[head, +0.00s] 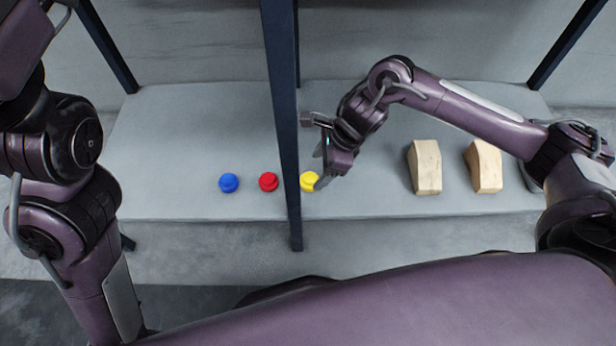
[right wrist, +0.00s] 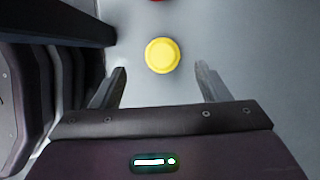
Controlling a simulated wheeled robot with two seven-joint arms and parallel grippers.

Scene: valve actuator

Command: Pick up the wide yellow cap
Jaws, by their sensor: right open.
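The wide yellow cap (head: 308,181) stands on the grey shelf, just right of the dark post in the head view. In the right wrist view the yellow cap (right wrist: 163,56) is round and lies ahead of my fingers, roughly centred between their lines. My right gripper (head: 320,168) is open beside the cap, and its fingers partly overlap the cap's right side in the head view. In the right wrist view my right gripper (right wrist: 160,80) has its two fingers wide apart with nothing between them. My left gripper is out of view; only my left arm shows.
A red cap (head: 268,181) and a blue cap (head: 228,183) stand left of the dark post (head: 284,120). Two wooden blocks (head: 425,167) (head: 484,166) stand to the right on the shelf (head: 180,120). The post is close to my right gripper.

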